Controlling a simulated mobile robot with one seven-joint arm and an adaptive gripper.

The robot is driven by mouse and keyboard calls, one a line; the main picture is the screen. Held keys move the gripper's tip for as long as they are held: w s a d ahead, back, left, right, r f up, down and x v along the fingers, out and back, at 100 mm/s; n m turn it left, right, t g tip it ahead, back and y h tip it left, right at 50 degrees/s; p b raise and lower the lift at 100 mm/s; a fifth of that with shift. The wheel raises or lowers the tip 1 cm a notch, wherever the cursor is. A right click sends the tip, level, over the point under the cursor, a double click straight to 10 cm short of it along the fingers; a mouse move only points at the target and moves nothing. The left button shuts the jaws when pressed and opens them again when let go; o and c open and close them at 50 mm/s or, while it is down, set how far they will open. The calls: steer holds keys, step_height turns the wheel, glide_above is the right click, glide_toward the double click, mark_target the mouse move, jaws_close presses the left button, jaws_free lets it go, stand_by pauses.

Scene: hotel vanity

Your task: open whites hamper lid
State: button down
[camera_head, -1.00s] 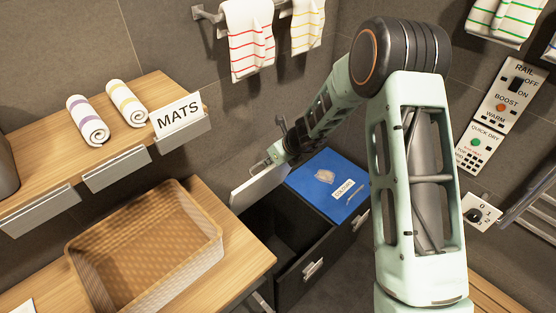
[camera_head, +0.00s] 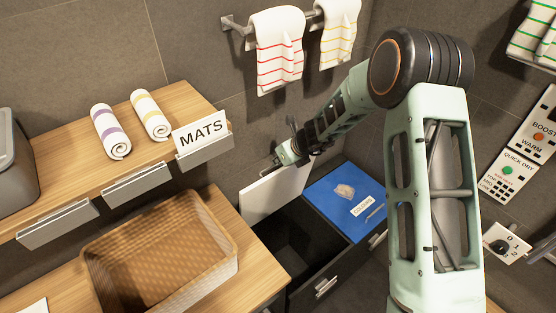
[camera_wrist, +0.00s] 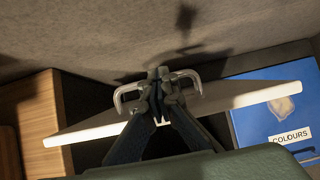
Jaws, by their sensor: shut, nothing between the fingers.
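The whites hamper lid (camera_head: 277,192) is a white panel standing raised above the left, dark open compartment (camera_head: 300,245) of the hamper. In the wrist view the lid's pale edge (camera_wrist: 235,101) runs across the picture, with a grey bracket handle (camera_wrist: 128,97) on its far side. My gripper (camera_head: 281,156) is at the lid's upper edge; in the wrist view its dark fingertips (camera_wrist: 159,76) are together, within the span of the handle. Nothing shows pinched between them. Whether the fingers touch the handle is unclear.
The blue COLOURS lid (camera_head: 345,199) is shut, right of the open compartment. A wicker basket (camera_head: 160,255) stands on the wooden counter at left. The MATS shelf (camera_head: 190,93) holds rolled towels. Towels (camera_head: 278,50) hang on a wall rail behind my arm.

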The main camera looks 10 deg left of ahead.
steer(key=shift+s+d+f, duration=0.1)
steer(key=shift+s+f, duration=0.2)
steer(key=shift+s, duration=0.05)
steer(key=v, duration=1.2)
steer(key=shift+w+r, duration=0.25)
steer(key=shift+w, duration=0.05)
